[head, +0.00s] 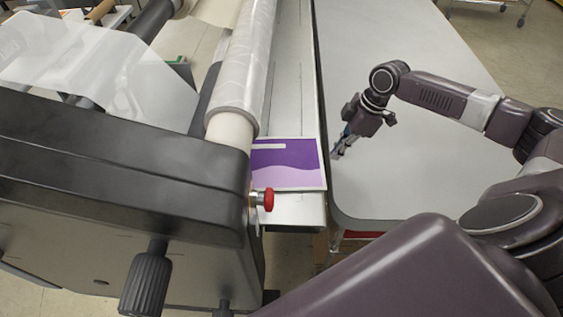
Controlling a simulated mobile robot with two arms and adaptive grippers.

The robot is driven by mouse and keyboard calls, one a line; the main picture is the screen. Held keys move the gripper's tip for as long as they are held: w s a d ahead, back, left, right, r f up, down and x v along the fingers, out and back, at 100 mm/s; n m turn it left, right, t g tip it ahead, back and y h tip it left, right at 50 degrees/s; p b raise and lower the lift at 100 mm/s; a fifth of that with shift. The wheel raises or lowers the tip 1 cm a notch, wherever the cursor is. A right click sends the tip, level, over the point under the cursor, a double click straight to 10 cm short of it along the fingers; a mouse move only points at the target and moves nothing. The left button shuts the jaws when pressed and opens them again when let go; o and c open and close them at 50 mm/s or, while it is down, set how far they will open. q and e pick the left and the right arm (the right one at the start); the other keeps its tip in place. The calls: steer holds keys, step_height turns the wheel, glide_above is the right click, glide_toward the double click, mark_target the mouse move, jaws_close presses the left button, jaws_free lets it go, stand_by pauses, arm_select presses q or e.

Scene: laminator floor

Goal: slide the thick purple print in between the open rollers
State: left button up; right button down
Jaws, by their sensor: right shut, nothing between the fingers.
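The purple print (288,160) lies flat on the laminator's pale feed table (291,211). Its left part is hidden behind the machine's dark end housing and roller, so I cannot tell whether its edge is between the rollers. The upper roller (243,80), wrapped in clear film, runs up and away from the housing. My right gripper (339,150) is shut and empty, just right of the print's right edge, over the near left part of the grey table. It appears apart from the print. My left gripper is not in view.
A red knob (267,199) sticks out from the dark laminator housing (120,170), close to the print's near edge. A black knob (146,285) is on the housing's front. The large grey table (430,150) is bare. Clear film (100,75) hangs at the left.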

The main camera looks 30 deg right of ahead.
steer(key=shift+w, duration=0.1)
steer(key=shift+w+a+p, duration=0.5)
steer(key=shift+w+a, duration=0.25)
steer(key=shift+a, duration=0.05)
steer(key=shift+f+b, duration=0.35)
steer(key=shift+f, duration=1.2)
steer(key=shift+s+d, duration=0.1)
stand_by(1.1)
steer(key=shift+d+p, duration=0.15)
steer(key=shift+p, duration=0.3)
steer(key=shift+s, duration=0.1)
steer(key=shift+s, duration=0.1)
